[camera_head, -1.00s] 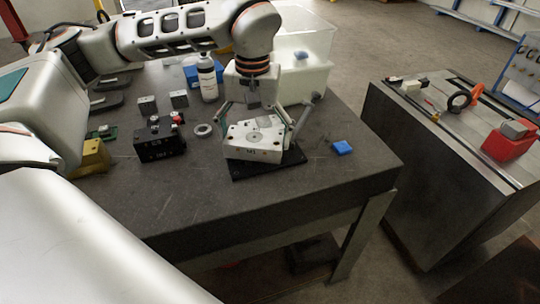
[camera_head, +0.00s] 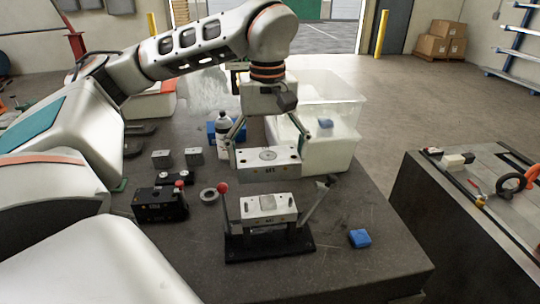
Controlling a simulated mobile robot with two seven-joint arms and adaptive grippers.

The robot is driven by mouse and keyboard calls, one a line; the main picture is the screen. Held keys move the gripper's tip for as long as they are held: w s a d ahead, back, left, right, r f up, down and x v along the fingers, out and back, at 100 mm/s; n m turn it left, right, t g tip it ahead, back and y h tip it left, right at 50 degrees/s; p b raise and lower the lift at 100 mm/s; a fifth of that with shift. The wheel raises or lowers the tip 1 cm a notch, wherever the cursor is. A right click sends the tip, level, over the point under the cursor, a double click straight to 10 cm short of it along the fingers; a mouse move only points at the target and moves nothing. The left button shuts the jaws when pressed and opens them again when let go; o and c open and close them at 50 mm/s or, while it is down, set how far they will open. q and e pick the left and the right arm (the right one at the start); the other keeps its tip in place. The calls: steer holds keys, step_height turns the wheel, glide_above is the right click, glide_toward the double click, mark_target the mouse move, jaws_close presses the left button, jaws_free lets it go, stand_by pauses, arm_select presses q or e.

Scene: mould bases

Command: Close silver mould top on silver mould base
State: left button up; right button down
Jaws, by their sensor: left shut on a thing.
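The silver mould top (camera_head: 266,172) is a pale block with a round disc on its upper face. My left gripper (camera_head: 267,152) is shut on it, one finger at each end, and holds it roughly level. The silver mould base (camera_head: 268,217) stands below on a black plate (camera_head: 270,249), with a visible gap between the two. The mould top looks roughly lined up with the base from left to right; depth is hard to judge. My right gripper is not in view.
A red-knobbed lever (camera_head: 222,188) and a dark-tipped lever (camera_head: 318,201) flank the base. A black block (camera_head: 160,206), a grey ring (camera_head: 209,195), a white bottle (camera_head: 223,135), a blue block (camera_head: 360,238) and a translucent bin (camera_head: 335,150) are on the table (camera_head: 375,205).

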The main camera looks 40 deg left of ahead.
arm_select(q)
steer(key=shift+s+f, duration=0.15)
steer(key=shift+f, duration=0.35)
glide_above(268, 200)
steer(key=shift+f, duration=2.35)
steer(key=shift+f, duration=1.6)
steer(key=o, duration=1.7)
steer(key=shift+s, duration=0.1)
step_height(268, 200, up, 12)
steer(key=shift+r, duration=0.1)
